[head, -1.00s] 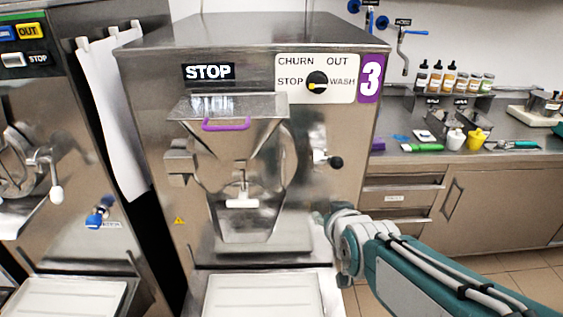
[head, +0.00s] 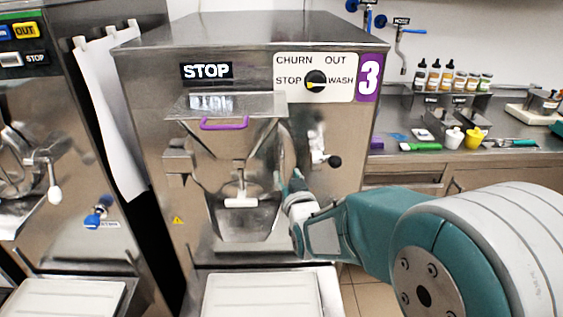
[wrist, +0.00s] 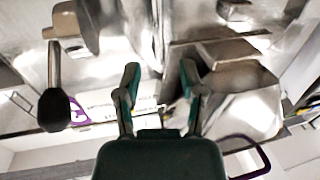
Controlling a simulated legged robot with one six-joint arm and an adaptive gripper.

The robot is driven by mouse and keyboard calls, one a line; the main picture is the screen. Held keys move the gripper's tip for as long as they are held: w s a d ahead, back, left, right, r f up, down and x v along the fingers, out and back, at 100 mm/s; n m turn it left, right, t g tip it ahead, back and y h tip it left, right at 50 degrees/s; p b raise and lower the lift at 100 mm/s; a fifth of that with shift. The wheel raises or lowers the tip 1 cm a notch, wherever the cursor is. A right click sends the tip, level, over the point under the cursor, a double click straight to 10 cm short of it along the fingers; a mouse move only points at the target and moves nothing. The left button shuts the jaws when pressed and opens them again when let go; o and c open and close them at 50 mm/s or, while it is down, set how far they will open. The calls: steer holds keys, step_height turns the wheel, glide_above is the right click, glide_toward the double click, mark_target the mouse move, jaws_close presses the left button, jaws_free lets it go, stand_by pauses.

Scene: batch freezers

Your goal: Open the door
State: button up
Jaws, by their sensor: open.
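The steel door (head: 222,165) on the front of machine 3 is shut against its face. It has a white T-shaped handle (head: 240,202) low in its middle and a purple handle (head: 225,124) on the chute above. A lever with a black knob (head: 334,161) sits to the door's right; the knob shows at left in the wrist view (wrist: 54,110). My gripper (head: 287,180) is in front of the door's right edge, left of and slightly below the knob. In the wrist view, its fingers (wrist: 159,85) are apart with nothing held; contact is not clear.
A white tray (head: 262,297) lies below the door. Another machine (head: 45,130) stands close on the left. A counter (head: 440,160) with bottles and cups (head: 475,138) is at the right. My arm covers the lower right.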

mark_target(282, 163)
steer(key=w, duration=0.3)
steer(key=w+a, duration=0.1)
steer(key=w, duration=0.2)
steer(key=shift+w+a, duration=0.15)
jaws_close()
